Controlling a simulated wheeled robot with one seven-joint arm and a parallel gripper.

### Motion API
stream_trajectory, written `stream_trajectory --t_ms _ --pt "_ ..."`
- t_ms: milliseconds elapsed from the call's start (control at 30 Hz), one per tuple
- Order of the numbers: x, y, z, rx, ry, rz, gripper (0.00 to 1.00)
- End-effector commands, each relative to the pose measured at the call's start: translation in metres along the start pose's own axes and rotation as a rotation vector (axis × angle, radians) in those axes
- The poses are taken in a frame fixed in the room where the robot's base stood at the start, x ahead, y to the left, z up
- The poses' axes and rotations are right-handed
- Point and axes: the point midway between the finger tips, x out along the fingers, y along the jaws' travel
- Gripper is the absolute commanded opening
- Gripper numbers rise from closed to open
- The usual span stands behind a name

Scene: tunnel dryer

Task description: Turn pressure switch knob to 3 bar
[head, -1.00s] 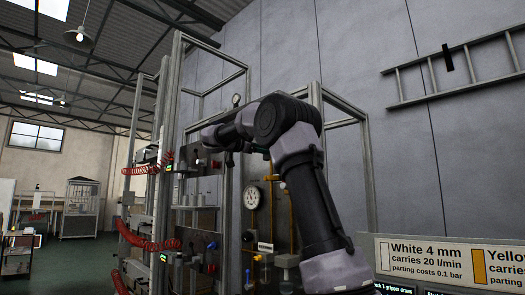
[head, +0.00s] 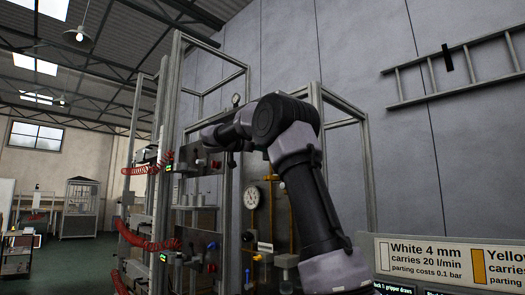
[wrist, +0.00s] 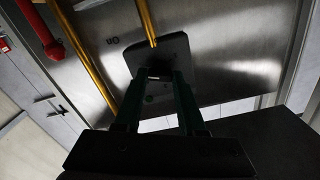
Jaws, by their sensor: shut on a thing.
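In the wrist view the two dark fingers of my gripper (wrist: 160,76) reach up against a dark, square-shaped housing (wrist: 161,50), which looks like the pressure switch. The fingers stand a little apart and are shut on a small dark part at the housing's face, seemingly its knob. The knob's outline and any scale or pointer are too dark to read. In the head view my arm reaches left to the panel rig, and my gripper cannot be made out there.
Brass pipes (wrist: 82,52) and a red pipe (wrist: 38,28) run close to the housing in the wrist view. In the head view a round gauge (head: 251,197) hangs on the rig. Red coiled hoses (head: 150,242) hang at its left, beside an aluminium frame post (head: 171,110).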

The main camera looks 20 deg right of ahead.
Motion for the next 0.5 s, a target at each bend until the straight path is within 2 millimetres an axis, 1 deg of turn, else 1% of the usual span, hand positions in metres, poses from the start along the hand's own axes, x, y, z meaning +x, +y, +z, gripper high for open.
stream_trajectory --t_ms 500 --pt "-0.0011 -0.0008 0.0 -0.475 -0.001 -0.001 0.0"
